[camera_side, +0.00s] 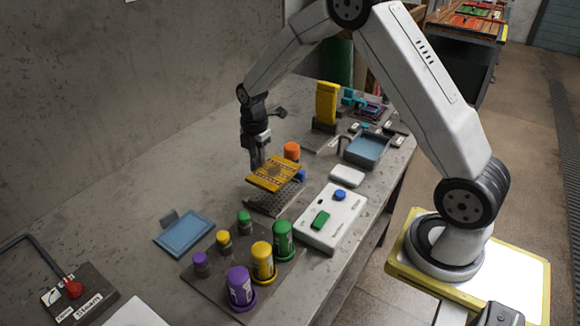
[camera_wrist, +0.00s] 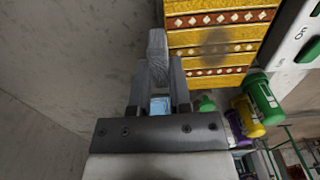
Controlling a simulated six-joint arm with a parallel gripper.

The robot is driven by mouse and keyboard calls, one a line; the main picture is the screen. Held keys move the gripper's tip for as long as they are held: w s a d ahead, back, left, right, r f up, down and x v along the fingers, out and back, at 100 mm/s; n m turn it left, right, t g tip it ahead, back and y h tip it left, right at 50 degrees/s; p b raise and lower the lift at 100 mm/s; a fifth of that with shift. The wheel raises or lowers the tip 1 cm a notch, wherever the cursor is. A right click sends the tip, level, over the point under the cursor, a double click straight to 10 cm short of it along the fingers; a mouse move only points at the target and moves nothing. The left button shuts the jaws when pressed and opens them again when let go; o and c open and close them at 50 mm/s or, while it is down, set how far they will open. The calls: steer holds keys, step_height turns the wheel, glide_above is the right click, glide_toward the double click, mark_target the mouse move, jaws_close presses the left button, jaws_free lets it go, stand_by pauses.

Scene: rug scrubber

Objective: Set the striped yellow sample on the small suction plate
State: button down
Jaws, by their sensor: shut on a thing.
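The striped yellow sample (camera_side: 275,174) is a flat yellow-orange piece with red and white bands; it fills the upper right of the wrist view (camera_wrist: 215,42). My gripper (camera_side: 258,163) is shut on its left edge, and the fingers also show in the wrist view (camera_wrist: 157,60). The sample sits over a small dark perforated plate (camera_side: 270,203), which I take for the suction plate. The plate's near part shows below the sample; the rest is hidden. I cannot tell whether the sample touches it.
A white control box (camera_side: 333,232) with a green switch and blue knob stands right of the plate. Several purple, yellow and green bottles stand in front on a dark tray (camera_side: 215,279). A blue tray (camera_side: 184,233) lies front left. An orange-topped object (camera_side: 292,150) is close behind the sample.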

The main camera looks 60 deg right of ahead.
mark_target(258, 169)
steer(key=shift+f, duration=2.45)
steer(key=shift+f, duration=0.6)
steer(key=shift+c, duration=2.4)
jaws_free()
steer(key=shift+r, duration=0.15)
steer(key=shift+r, duration=3.8)
